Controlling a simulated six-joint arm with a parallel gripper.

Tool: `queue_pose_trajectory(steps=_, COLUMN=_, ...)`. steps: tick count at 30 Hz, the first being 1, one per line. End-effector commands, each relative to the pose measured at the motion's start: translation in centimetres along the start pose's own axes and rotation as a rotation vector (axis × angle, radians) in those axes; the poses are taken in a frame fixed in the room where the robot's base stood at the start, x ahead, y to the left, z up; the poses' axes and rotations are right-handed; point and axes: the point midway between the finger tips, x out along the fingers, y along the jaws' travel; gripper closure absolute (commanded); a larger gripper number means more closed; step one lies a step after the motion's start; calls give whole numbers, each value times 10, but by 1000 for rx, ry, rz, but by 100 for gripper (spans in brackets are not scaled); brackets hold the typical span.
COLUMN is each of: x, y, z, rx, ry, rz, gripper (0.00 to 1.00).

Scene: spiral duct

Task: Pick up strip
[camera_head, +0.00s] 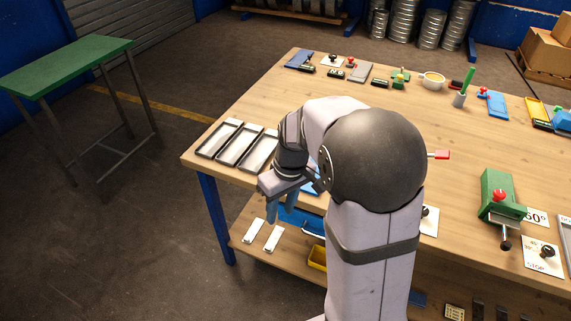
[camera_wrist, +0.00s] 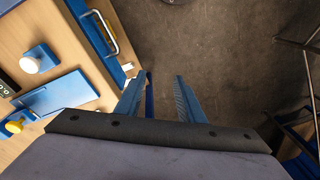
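Two pale, narrow strips lie on the wooden lower shelf: a left strip (camera_head: 253,231) and a right strip (camera_head: 274,237). I cannot tell whether one of these is the task's strip. My gripper (camera_head: 283,212) hangs at the bench's near edge, pointing down, above and to the right of these strips in the picture. In the wrist view its two blue fingers (camera_wrist: 160,88) are apart, with floor and a blue upright showing between them and nothing held. My arm hides part of the bench.
Three shallow trays (camera_head: 219,138) stand at the left end of the bench (camera_head: 200,160). A blue item with a metal handle (camera_wrist: 100,30) is left of the fingers in the wrist view. A green table (camera_head: 65,66) stands apart at left, with clear floor between.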

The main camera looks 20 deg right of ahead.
Motion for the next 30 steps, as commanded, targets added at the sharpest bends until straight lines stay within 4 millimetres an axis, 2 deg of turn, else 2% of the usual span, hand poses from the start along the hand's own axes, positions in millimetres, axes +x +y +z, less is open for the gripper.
queue_pose_trajectory(steps=1, x=1, y=14, z=-19, rx=-35, ry=16, rz=-13, gripper=65)
queue_pose_trajectory(steps=6, x=1, y=59, z=-75, rx=-197, ry=91, rz=-46, gripper=65)
queue_pose_trajectory(steps=12, x=5, y=110, z=-122, rx=-378, ry=183, rz=-57, gripper=65)
queue_pose_trajectory(steps=16, x=7, y=134, z=-139, rx=-466, ry=231, rz=-52, gripper=65)
queue_pose_trajectory(steps=21, x=9, y=149, z=-149, rx=-531, ry=264, rz=-45, gripper=65)
queue_pose_trajectory(steps=30, x=15, y=151, z=-153, rx=-547, ry=269, rz=-45, gripper=65)
